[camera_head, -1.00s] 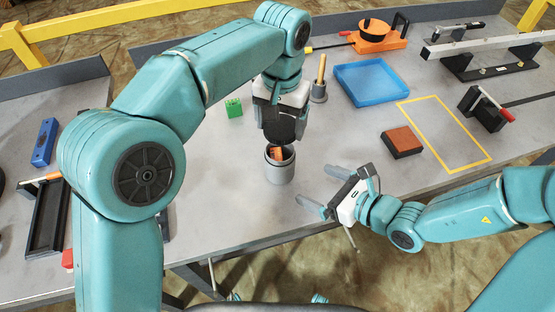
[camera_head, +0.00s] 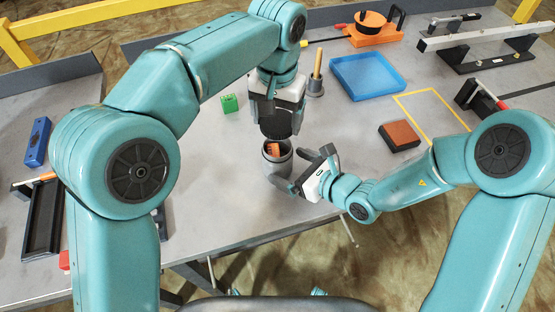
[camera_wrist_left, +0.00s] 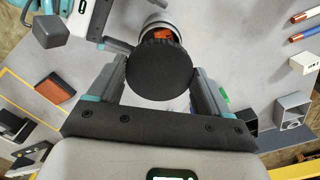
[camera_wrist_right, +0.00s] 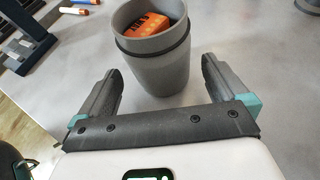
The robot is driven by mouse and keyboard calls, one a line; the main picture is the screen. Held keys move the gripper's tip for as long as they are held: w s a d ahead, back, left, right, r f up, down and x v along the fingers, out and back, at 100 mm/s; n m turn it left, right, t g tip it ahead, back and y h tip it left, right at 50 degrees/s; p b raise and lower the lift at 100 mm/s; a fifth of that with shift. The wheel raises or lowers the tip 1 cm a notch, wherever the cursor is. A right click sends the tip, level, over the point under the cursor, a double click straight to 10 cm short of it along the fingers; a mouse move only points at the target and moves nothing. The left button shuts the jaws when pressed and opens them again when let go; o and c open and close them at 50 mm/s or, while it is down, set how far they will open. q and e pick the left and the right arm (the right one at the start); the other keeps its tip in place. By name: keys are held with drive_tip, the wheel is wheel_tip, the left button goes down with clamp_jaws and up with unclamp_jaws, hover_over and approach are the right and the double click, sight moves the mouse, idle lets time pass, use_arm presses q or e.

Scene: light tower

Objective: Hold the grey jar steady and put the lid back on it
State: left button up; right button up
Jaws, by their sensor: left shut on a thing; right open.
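The grey jar (camera_head: 278,166) stands upright and open on the table, with an orange block (camera_wrist_right: 149,27) inside it. My left gripper (camera_wrist_left: 161,75) is shut on the round black lid (camera_wrist_left: 160,72). It holds the lid above and just behind the jar in the head view (camera_head: 279,127), apart from the rim. My right gripper (camera_wrist_right: 160,75) is open, low beside the jar. In the right wrist view the jar (camera_wrist_right: 155,72) stands between and just beyond its fingertips, with gaps on both sides. The left wrist view shows the jar partly hidden by the lid.
A green block (camera_head: 230,103) and a grey holder with a wooden handle (camera_head: 316,84) stand behind the jar. A blue tray (camera_head: 367,77) and a red-brown block (camera_head: 399,137) lie to the right. The table's front edge is close to the jar.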

sight(277, 158)
use_arm(q)
drive_tip(key=shift+w+f, duration=0.1)
drive_tip(key=shift+w, duration=0.05)
use_arm(e)
drive_tip(key=x, duration=0.3)
drive_tip(key=shift+s, duration=0.1)
use_arm(q)
drive_tip(key=shift+s, duration=0.2)
use_arm(e)
drive_tip(key=shift+w+a+f, duration=0.2)
drive_tip(key=shift+w+a, duration=0.05)
use_arm(q)
drive_tip(key=shift+w, duration=0.15)
use_arm(e)
drive_tip(key=shift+w, duration=0.1)
drive_tip(key=c, duration=1.4)
use_arm(q)
drive_tip(key=shift+f, duration=2.45)
use_arm(e)
drive_tip(key=shift+o, duration=0.2)
use_arm(q)
drive_tip(key=shift+f, duration=0.1)
drive_tip(key=shift+f, duration=0.75)
drive_tip(key=shift+f, duration=0.55)
